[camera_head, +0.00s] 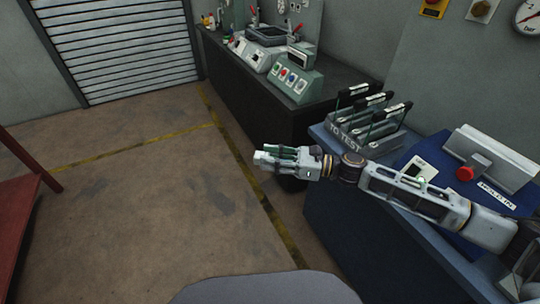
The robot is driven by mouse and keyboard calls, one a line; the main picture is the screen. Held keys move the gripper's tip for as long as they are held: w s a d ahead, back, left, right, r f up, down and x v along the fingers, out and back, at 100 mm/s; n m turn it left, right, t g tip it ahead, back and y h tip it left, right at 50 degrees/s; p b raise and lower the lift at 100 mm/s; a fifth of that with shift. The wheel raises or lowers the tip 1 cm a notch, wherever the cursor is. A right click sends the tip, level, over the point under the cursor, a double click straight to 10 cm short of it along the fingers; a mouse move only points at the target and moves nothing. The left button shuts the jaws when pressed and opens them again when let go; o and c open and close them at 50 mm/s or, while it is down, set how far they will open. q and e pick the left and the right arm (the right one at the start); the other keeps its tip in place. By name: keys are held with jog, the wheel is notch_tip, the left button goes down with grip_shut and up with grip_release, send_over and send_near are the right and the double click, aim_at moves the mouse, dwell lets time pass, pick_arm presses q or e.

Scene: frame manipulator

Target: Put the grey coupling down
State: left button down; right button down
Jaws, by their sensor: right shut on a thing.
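My right gripper (280,158) reaches in from the right and points left, past the front edge of the blue bench and above the floor. It is shut on a small pale grey piece, the grey coupling (261,157), which shows at the fingertips. The fingers hide part of the coupling, so its full shape cannot be told. The coupling touches no surface that I can see. My left gripper is not in view.
The blue bench (345,245) carries a grey "TO TEST" rack (349,139) with upright plates, and a grey fixture with a red button (465,173). A dark bench (232,82) behind holds several devices. A red structure (22,205) stands at left. Open floor (150,210) lies between.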

jog(key=shift+s+d+f+n+g+y, duration=0.1)
jog(key=shift+d+f+n+g+y, duration=0.1)
jog(key=shift+f+n+g, duration=0.5)
jog(key=shift+s+d+f+n+g+y, duration=0.15)
jog(key=shift+n+g, duration=0.25)
jog(key=shift+g, duration=0.6)
